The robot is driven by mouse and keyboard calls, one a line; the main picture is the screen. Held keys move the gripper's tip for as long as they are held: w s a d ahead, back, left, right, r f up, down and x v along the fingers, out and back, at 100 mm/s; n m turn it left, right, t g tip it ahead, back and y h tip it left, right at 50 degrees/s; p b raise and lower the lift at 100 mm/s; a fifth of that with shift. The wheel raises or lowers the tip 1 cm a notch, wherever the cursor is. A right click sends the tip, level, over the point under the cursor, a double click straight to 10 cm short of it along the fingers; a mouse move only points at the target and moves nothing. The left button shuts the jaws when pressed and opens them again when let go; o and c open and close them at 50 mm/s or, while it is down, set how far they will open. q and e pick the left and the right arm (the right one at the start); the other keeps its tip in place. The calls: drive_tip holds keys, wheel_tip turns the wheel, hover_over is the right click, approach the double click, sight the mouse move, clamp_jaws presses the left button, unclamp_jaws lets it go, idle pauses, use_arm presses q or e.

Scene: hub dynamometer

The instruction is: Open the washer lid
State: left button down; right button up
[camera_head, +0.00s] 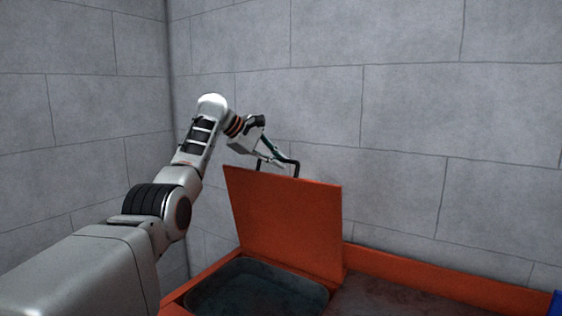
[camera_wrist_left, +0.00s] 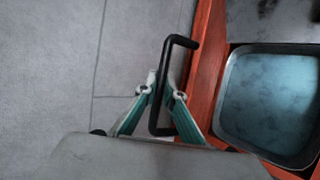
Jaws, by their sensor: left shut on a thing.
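The washer lid (camera_head: 288,221) is an orange-red panel standing raised, close to upright, behind the open basin (camera_head: 255,290) in the head view. Its black bar handle (camera_head: 296,168) is at the top edge, on the wall side. My left gripper (camera_head: 277,163) is at the handle, and its fingers are shut on it. In the left wrist view the fingers of my left gripper (camera_wrist_left: 158,95) close around the long bar of the black handle (camera_wrist_left: 163,70). The lid's edge (camera_wrist_left: 205,60) and the basin (camera_wrist_left: 275,105) show to the right there. My right gripper is not in view.
A grey block wall (camera_head: 400,120) stands close behind the lid, with a corner on the left. An orange rim (camera_head: 430,278) and dark top surface (camera_head: 390,298) extend right of the basin. A blue object (camera_head: 556,304) shows at the lower right edge.

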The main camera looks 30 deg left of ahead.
use_arm(q)
drive_tip(key=shift+a, duration=0.1)
idle(0.3)
drive_tip(key=c, duration=2.1)
unclamp_jaws()
drive_tip(key=shift+c, duration=0.2)
drive_tip(key=shift+s+a+r, duration=0.15)
drive_tip(key=shift+s+r, duration=0.05)
drive_tip(key=shift+r, duration=0.05)
drive_tip(key=v, duration=1.1)
drive_tip(key=shift+s+a, duration=0.1)
drive_tip(key=shift+a, duration=0.05)
